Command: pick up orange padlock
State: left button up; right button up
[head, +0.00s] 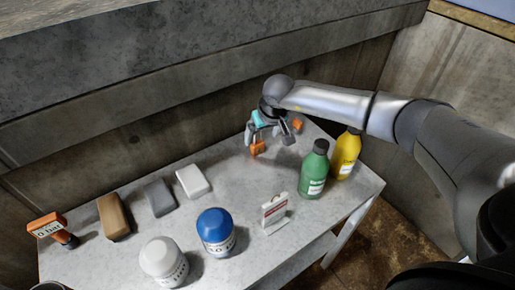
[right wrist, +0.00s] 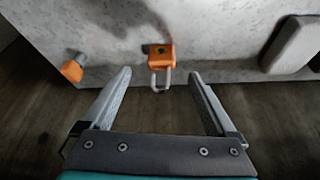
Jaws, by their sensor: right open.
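The orange padlock (head: 258,148) lies near the back edge of the grey table. In the right wrist view the padlock (right wrist: 160,54) shows an orange body and a pale metal shackle pointing toward my gripper. My right gripper (head: 268,136) is over the table's back edge, close to the padlock. It is open, and in the right wrist view the padlock appears ahead, centred between its two fingers (right wrist: 160,75). Nothing is visible between the jaws. My left gripper is not in view.
Another orange object (head: 297,124) lies right of the padlock. A green bottle (head: 314,172) and yellow bottle (head: 346,155) stand at the table's right. A white box (head: 193,181) lies to the left. A concrete wall (head: 150,110) rises behind the table (head: 240,185).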

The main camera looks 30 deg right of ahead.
aim_at(257, 141)
jog(key=x, duration=0.2)
jog(key=b+x, duration=0.1)
jog(key=x, duration=0.1)
jog(key=shift+w+a+r, duration=0.15)
jog(key=shift+w+r, duration=0.05)
jog(key=shift+w, duration=0.15)
jog(key=shift+w+f, duration=0.25)
jog(key=shift+f, duration=0.4)
jog(key=shift+c, duration=0.2)
jog(key=shift+r, duration=0.1)
grip_shut()
